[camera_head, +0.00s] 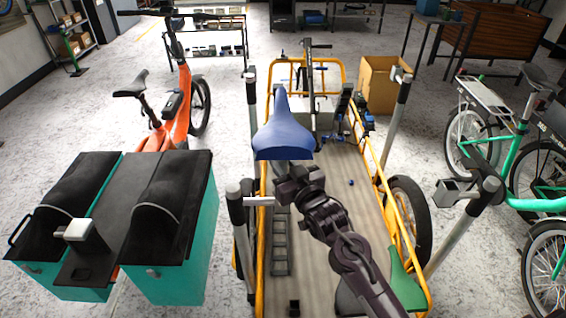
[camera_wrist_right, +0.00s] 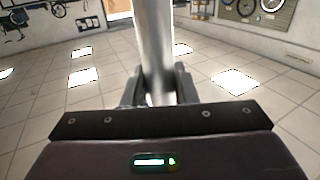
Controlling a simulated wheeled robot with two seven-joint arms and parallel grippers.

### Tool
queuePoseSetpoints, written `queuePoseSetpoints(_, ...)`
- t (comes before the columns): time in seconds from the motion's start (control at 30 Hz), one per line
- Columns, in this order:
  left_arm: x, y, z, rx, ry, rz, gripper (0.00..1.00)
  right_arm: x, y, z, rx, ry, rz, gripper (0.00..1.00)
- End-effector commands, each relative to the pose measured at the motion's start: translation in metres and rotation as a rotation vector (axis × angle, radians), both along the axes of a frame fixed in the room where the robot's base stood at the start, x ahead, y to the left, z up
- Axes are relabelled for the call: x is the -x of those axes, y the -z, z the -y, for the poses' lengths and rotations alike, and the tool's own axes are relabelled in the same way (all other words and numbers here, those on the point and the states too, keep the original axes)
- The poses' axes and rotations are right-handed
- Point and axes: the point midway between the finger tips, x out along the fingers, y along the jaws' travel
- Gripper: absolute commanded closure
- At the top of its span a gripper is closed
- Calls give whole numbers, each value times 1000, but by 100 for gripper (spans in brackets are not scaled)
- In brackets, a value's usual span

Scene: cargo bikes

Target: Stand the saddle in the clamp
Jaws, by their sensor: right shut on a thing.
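A blue saddle (camera_head: 284,137) is in the head view, its nose pointing away, above the cargo deck. My right gripper (camera_head: 298,180) is just below it. In the right wrist view a silver post (camera_wrist_right: 155,45) stands between the fingers of my right gripper (camera_wrist_right: 158,88), which are shut on it; the saddle is outside that view. A grey block (camera_head: 450,191) sits by the post at the right of the deck, and a similar block (camera_head: 76,230) is above the teal boxes. I cannot tell which is the clamp. My left gripper is not in view.
The yellow-framed cargo deck (camera_head: 313,225) has upright posts at its corners. A green piece (camera_head: 403,268) lies at its near right. Teal boxes (camera_head: 172,262) stand at left, an orange bike (camera_head: 172,125) behind them, a green bike (camera_head: 517,140) at right. A cardboard box (camera_head: 382,82) is beyond.

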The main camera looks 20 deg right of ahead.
Motion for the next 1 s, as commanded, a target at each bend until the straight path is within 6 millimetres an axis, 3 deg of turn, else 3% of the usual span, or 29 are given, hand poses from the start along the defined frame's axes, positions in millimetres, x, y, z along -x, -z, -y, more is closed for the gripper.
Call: queuePoseSetpoints(1.0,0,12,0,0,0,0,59,0,19,0,-1,0,5,100)
